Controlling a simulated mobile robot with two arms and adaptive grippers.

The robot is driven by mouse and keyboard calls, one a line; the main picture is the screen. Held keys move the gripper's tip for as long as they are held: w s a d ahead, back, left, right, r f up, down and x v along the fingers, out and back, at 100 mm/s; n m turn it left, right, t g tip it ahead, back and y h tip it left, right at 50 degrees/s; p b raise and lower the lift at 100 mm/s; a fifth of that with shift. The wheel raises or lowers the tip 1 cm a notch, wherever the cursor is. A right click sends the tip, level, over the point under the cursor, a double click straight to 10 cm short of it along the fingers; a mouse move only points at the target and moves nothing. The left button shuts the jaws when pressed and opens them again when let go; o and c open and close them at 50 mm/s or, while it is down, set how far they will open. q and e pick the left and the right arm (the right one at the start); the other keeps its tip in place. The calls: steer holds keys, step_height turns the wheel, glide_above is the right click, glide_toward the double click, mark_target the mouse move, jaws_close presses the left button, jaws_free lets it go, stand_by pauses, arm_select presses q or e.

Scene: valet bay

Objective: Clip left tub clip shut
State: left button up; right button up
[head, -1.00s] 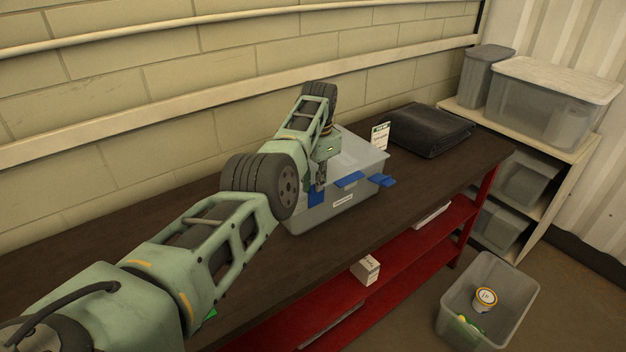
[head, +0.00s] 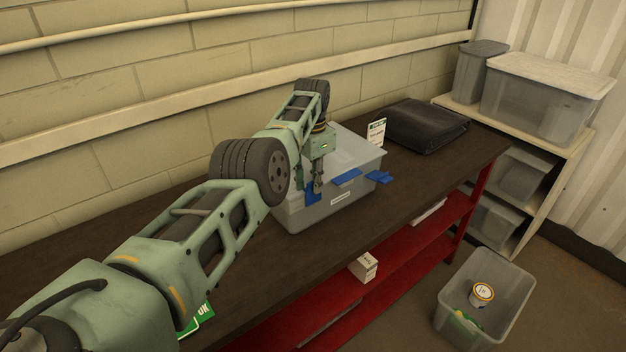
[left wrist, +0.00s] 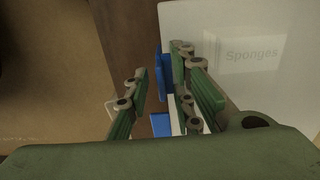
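A grey translucent tub (head: 345,204) with a pale lid (head: 350,150) stands on the dark bench. The left blue clip (head: 313,194) lies against the tub's front wall, partly hidden by my gripper. The right blue clip (head: 379,177) sticks out flat. My left gripper (head: 316,189) points down at the left clip. In the left wrist view its fingers (left wrist: 165,98) are apart, with a blue piece (left wrist: 159,72) between them at the lid's edge. That view also shows a "Sponges" label on the lid. Contact with the clip cannot be told. My right gripper is not in view.
Another blue piece (head: 346,177) sits at the front middle of the tub. A small card (head: 376,132) stands behind it, and a folded black cloth (head: 425,125) lies to the right. An open grey bin (head: 440,325) is on the floor.

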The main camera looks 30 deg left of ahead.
arm_select(q)
steer(key=shift+a+r, duration=0.1)
steer(key=shift+r, duration=3.7)
steer(key=shift+w, duration=0.1)
